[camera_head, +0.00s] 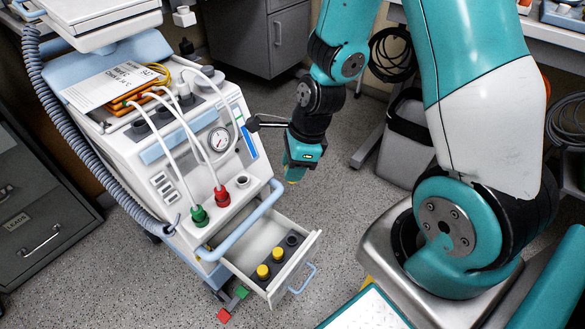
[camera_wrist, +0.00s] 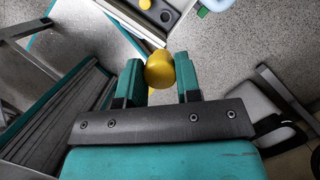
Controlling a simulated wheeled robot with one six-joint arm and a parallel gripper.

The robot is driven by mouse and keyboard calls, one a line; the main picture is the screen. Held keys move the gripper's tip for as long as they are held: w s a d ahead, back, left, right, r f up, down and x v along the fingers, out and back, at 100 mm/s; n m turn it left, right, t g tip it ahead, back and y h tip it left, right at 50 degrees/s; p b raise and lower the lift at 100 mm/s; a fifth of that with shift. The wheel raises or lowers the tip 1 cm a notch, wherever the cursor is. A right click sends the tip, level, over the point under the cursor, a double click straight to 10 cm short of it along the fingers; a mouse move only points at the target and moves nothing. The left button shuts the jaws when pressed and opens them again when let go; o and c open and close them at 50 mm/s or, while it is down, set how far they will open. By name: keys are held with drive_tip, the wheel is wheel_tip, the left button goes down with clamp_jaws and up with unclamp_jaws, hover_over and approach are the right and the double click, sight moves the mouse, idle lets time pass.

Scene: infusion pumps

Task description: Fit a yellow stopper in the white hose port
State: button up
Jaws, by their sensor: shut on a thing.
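My gripper (camera_head: 292,172) is shut on a yellow stopper (camera_wrist: 160,69), seen between the two teal fingers in the wrist view. In the head view only a small yellow bit shows under the gripper, which hangs over the floor right of the pump cart (camera_head: 210,130). The cart's front ledge carries a green port (camera_head: 199,215) and a red port (camera_head: 222,196), each with a white hose running to it. A small whitish round port (camera_head: 242,181) sits right of the red one; no stopper is seen on it. Gripper and stopper are well apart from it.
An open drawer (camera_head: 312,246) below the ledge holds two yellow stoppers (camera_head: 263,271) (camera_head: 278,254) and one empty dark hole (camera_head: 293,239). A blue rail (camera_head: 240,226) runs along the cart's front. A grey bin (camera_head: 407,130) stands right of the gripper. The floor between is clear.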

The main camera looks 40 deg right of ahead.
drive_tip(key=shift+r+p, duration=0.35)
drive_tip(key=shift+r, duration=0.55)
drive_tip(key=w+a+b, duration=0.2)
drive_tip(key=w+a, duration=0.6)
drive_tip(key=w, duration=0.3)
drive_tip(key=shift+w+d+f+b, duration=0.15)
drive_tip(key=shift+f+b, duration=0.4)
drive_tip(key=shift+f, duration=0.95)
drive_tip(key=shift+s+d+f+b, duration=0.15)
drive_tip(key=shift+f+b, duration=0.35)
drive_tip(key=shift+f, duration=0.95)
drive_tip(key=shift+f+b, duration=0.7)
drive_tip(key=shift+f, duration=1.1)
drive_tip(key=o, duration=1.1)
drive_tip(key=shift+d, duration=0.1)
